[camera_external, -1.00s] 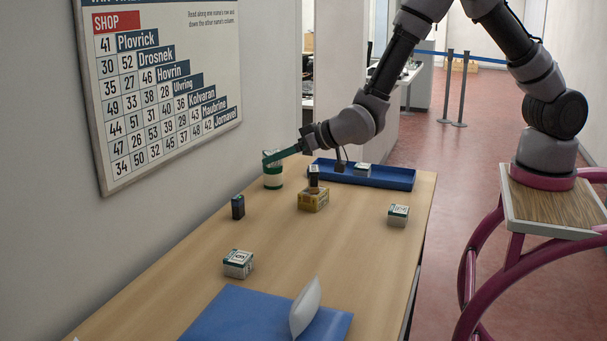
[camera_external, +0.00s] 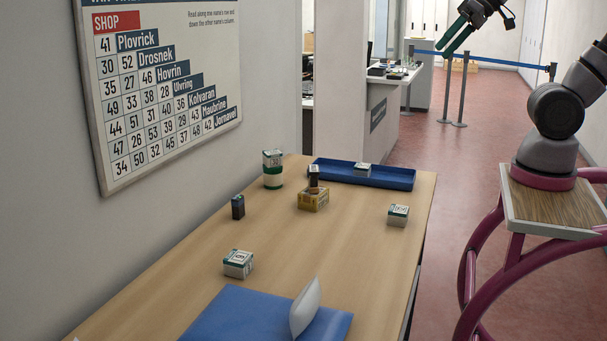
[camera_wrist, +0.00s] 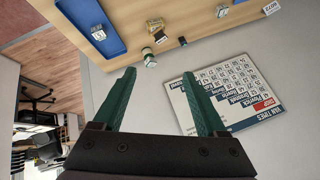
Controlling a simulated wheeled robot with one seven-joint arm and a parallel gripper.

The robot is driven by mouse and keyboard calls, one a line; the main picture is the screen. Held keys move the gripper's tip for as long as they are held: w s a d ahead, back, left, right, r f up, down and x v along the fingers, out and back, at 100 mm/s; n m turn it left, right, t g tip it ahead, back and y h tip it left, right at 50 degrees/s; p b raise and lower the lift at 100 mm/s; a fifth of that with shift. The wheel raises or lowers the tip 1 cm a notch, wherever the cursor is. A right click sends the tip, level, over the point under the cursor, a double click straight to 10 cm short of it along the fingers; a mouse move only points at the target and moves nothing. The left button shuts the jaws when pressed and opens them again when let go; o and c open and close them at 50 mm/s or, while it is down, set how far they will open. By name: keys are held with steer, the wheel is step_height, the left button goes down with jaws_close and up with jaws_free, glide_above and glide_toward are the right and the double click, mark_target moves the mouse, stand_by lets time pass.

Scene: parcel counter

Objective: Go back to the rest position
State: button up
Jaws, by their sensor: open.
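My gripper (camera_external: 454,38) is raised high at the top right of the external view, well clear of the table. Its green fingers are apart and empty. In the wrist view my gripper (camera_wrist: 158,95) shows both fingers spread with nothing between them. On the table (camera_external: 345,235) stands a white and green cylinder (camera_external: 272,170) at the back left, with a small box (camera_external: 272,157) on its top. A yellow box (camera_external: 313,200) bears a small dark box (camera_external: 313,177). A small white and green box (camera_external: 363,169) lies in the blue tray (camera_external: 400,180).
Loose boxes stand on the table: a dark one (camera_external: 238,207), a white one (camera_external: 238,263) and another (camera_external: 398,215). A number chart (camera_external: 165,85) hangs on the left wall. Barrier posts (camera_external: 463,90) stand behind.

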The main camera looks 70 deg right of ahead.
steer(key=s, duration=0.4)
steer(key=shift+d+f, duration=0.25)
steer(key=shift+d, duration=0.15)
stand_by(0.9)
